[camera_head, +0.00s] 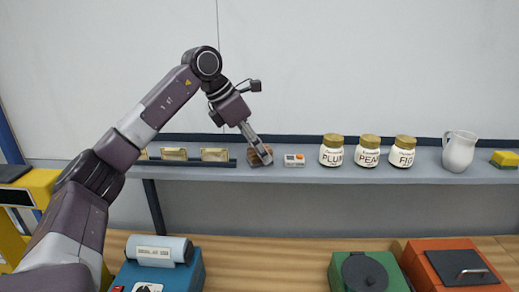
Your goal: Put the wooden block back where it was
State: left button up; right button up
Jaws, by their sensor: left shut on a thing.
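The wooden block (254,159) is a small brown piece at the shelf, between a dark rack and a small white box. My left gripper (262,157) reaches down to it from above and is shut on it. The fingers hide part of the block. I cannot tell whether the block rests on the shelf or is held just above it. My right gripper is not in view.
The grey shelf (300,175) carries the dark rack (200,163) with cream pieces, the white box (294,160), three labelled jars (368,152), a white jug (459,152) and a yellow sponge (505,158). Below are blue (190,275), green (345,278) and orange-red (440,262) units.

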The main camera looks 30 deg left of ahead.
pick_arm(q)
jog(key=shift+f, duration=0.1)
jog(key=o, duration=1)
jog(key=shift+a+r, duration=0.1)
jog(key=shift+r, duration=0.25)
jog(key=b+v, duration=0.2)
jog(key=v, duration=0.9)
jog(key=shift+s+r, duration=0.2)
jog(key=shift+r, duration=0.05)
jog(key=shift+f, duration=0.1)
